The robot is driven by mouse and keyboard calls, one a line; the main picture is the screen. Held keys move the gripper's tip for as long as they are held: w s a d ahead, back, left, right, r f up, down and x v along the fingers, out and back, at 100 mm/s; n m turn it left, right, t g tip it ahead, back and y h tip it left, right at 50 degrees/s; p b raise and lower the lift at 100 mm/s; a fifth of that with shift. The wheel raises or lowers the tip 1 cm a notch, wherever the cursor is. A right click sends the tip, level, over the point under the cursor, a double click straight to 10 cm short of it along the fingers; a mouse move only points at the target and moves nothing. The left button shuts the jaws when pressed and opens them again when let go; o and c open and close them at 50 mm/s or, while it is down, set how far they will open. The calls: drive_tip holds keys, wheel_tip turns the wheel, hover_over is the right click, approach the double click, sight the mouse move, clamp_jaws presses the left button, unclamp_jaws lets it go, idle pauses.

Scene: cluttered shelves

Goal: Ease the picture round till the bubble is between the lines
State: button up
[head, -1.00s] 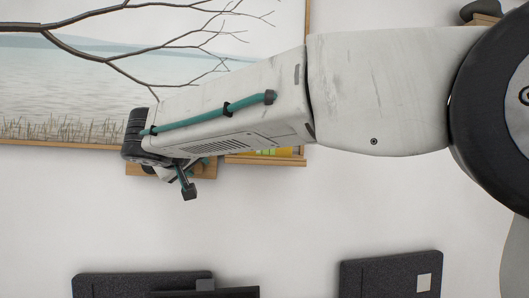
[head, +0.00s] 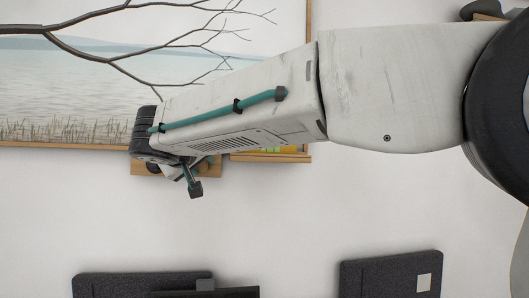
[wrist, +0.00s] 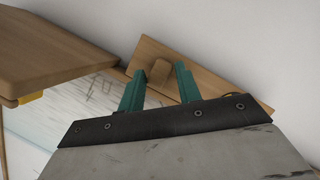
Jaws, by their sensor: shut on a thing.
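The framed picture (head: 60,112) of a lake with bare branches hangs on the white wall. Its lower edge slopes slightly down to the right. A wooden plate with a knob (wrist: 159,72) is at the picture's lower edge. The plate (head: 139,168) is partly hidden by my arm in the head view. My gripper (wrist: 159,86) has its teal fingers on both sides of the knob, shut on it. A yellow-green level vial (head: 282,150) shows beside my arm on a wooden ledge. Its bubble and lines cannot be made out.
Black panels (head: 391,274) stand low at the bottom of the head view. A dark object (head: 482,10) sits at the top right. A wooden ledge (wrist: 50,50) is close to my gripper's left in the wrist view.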

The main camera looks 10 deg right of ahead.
drive_tip(key=shift+d+r, duration=0.1)
drive_tip(key=shift+d, duration=0.2)
idle(0.4)
drive_tip(key=o, duration=0.9)
drive_tip(key=s, duration=0.6)
drive_tip(key=shift+a, duration=0.2)
